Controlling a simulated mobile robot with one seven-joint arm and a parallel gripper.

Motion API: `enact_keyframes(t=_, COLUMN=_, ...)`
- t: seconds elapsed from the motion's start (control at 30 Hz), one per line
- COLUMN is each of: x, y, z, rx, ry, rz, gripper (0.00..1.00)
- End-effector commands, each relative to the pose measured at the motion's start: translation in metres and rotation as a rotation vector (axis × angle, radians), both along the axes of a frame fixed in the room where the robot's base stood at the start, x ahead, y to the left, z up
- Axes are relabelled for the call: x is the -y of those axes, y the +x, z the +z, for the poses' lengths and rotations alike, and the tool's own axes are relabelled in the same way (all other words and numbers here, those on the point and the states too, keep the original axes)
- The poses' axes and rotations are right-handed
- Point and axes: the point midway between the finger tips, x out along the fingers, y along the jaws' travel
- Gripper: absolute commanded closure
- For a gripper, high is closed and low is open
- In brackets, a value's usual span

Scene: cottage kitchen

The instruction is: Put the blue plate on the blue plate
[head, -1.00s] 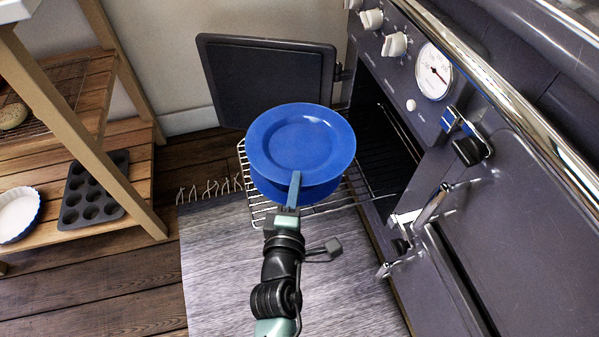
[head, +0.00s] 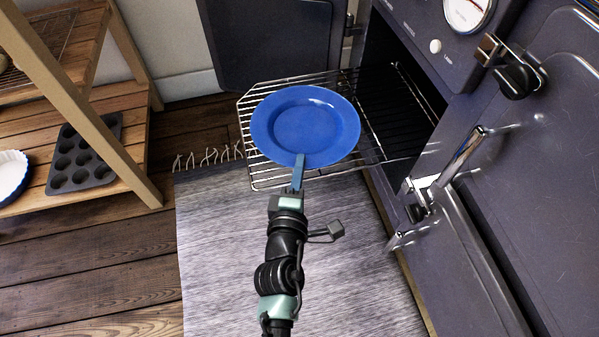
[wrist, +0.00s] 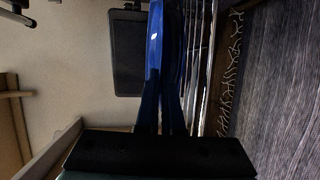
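A blue plate (head: 305,125) is at the front end of my gripper (head: 299,163) in the head view, level and over the pulled-out oven rack. My gripper is shut on its near rim. In the wrist view the held plate (wrist: 155,45) shows edge-on, with a darker blue band beside it toward the rack. The other blue plate is hidden under the held one in the head view. I cannot tell whether the two plates touch.
The wire rack (head: 262,178) sticks out of the open oven (head: 395,75), whose front (head: 500,200) stands close on the right. A striped rug (head: 220,240) lies below. A wooden shelf (head: 100,100) on the left holds a muffin tin (head: 85,157) and a white dish (head: 12,170).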

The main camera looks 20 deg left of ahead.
Motion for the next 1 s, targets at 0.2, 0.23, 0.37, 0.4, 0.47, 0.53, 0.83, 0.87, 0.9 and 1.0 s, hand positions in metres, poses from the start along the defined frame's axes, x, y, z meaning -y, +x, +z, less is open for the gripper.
enact_keyframes(t=0.2, x=-0.001, y=0.001, z=0.001, rx=0.008, ry=0.003, rz=0.002, gripper=1.0)
enact_keyframes(t=0.23, x=-0.001, y=0.001, z=0.001, rx=0.008, ry=0.003, rz=0.002, gripper=1.0)
enact_keyframes(t=0.37, x=-0.001, y=0.001, z=-0.002, rx=0.008, ry=0.003, rz=0.002, gripper=1.0)
enact_keyframes(t=0.4, x=-0.001, y=0.001, z=-0.003, rx=0.008, ry=0.003, rz=0.002, gripper=1.0)
enact_keyframes(t=0.47, x=-0.001, y=0.001, z=-0.005, rx=0.008, ry=0.003, rz=0.002, gripper=1.0)
enact_keyframes(t=0.53, x=-0.001, y=0.001, z=-0.007, rx=0.008, ry=0.003, rz=0.002, gripper=1.0)
enact_keyframes(t=0.83, x=0.0, y=0.0, z=-0.013, rx=-0.001, ry=0.001, rz=0.0, gripper=0.83)
enact_keyframes(t=0.87, x=0.0, y=0.0, z=-0.013, rx=-0.001, ry=0.001, rz=0.0, gripper=0.83)
enact_keyframes(t=0.9, x=0.0, y=0.0, z=-0.013, rx=-0.002, ry=0.001, rz=0.0, gripper=0.83)
enact_keyframes(t=1.0, x=0.0, y=0.0, z=-0.014, rx=-0.003, ry=0.0, rz=-0.001, gripper=0.83)
